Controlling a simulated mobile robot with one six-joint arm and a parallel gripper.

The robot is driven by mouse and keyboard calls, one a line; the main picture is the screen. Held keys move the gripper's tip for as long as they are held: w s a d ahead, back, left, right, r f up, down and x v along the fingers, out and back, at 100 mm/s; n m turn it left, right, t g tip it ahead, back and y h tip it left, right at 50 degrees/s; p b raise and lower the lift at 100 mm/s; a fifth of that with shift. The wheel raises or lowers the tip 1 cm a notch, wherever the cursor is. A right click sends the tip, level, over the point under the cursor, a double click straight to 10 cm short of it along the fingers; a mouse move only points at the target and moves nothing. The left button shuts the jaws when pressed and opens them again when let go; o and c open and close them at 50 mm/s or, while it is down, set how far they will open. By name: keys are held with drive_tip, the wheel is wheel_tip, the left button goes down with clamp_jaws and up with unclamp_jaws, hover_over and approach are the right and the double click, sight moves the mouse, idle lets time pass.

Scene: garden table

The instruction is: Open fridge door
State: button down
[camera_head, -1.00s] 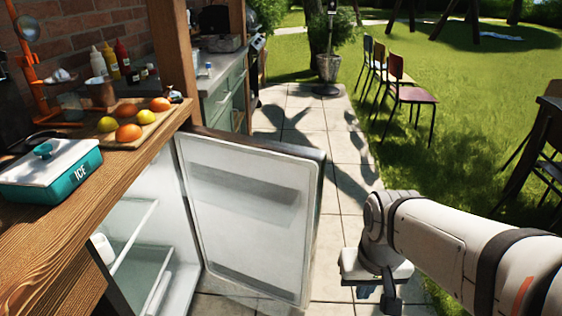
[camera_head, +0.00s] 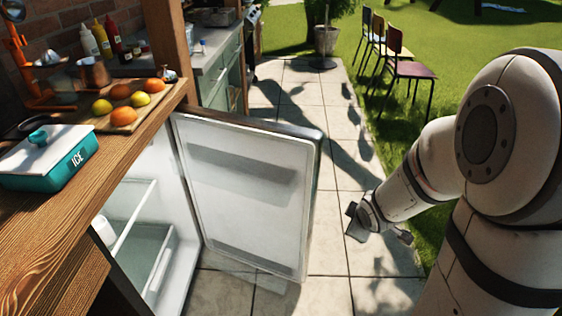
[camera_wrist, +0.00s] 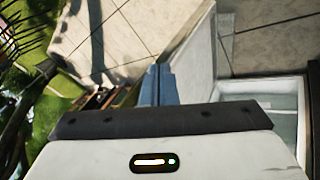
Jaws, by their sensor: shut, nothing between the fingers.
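The fridge door (camera_head: 250,195) stands wide open, swung out to the right of the fridge, with its pale inner panel facing the head view. The fridge interior (camera_head: 150,235) shows under the wooden counter, with glass shelves and a white item inside. My gripper (camera_head: 357,228) is to the right of the door's free edge, apart from it, over the paving. In the wrist view my blue-grey fingers (camera_wrist: 158,84) are shut and empty. The door (camera_wrist: 196,58) appears just beyond and right of them. The door handle cannot be made out.
The wooden counter (camera_head: 60,225) holds a teal ice box (camera_head: 50,157) and a board with fruit (camera_head: 130,110). Green cabinets (camera_head: 222,78) stand behind the door. Chairs (camera_head: 410,72) stand on the grass at the back. The paving (camera_head: 320,290) right of the door is clear.

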drive_tip(key=w+a+f+n+t+y, duration=0.1)
drive_tip(key=w+a+f+n+y, duration=0.2)
drive_tip(key=n, duration=0.3)
drive_tip(key=n+t+y+p, duration=0.2)
drive_tip(key=n+y+p, duration=0.1)
drive_tip(key=n+y, duration=0.5)
approach(281, 203)
drive_tip(key=s+d+f, duration=0.1)
drive_tip(key=s+f, duration=0.1)
drive_tip(key=s, duration=0.2)
wheel_tip(281, 203, up, 3)
drive_tip(key=s+a+n+y, duration=0.1)
drive_tip(key=s+n+y, duration=0.2)
drive_tip(key=shift+t+y, duration=0.3)
drive_tip(key=shift+t, duration=0.1)
drive_tip(key=w+a+b, duration=0.1)
drive_tip(key=w+a, duration=0.1)
drive_tip(key=w, duration=0.1)
drive_tip(key=w+a+b, duration=0.1)
drive_tip(key=w+a, duration=0.1)
drive_tip(key=w, duration=0.1)
drive_tip(key=w+a+b, duration=0.2)
drive_tip(key=w, duration=0.2)
drive_tip(key=shift+a, duration=0.4)
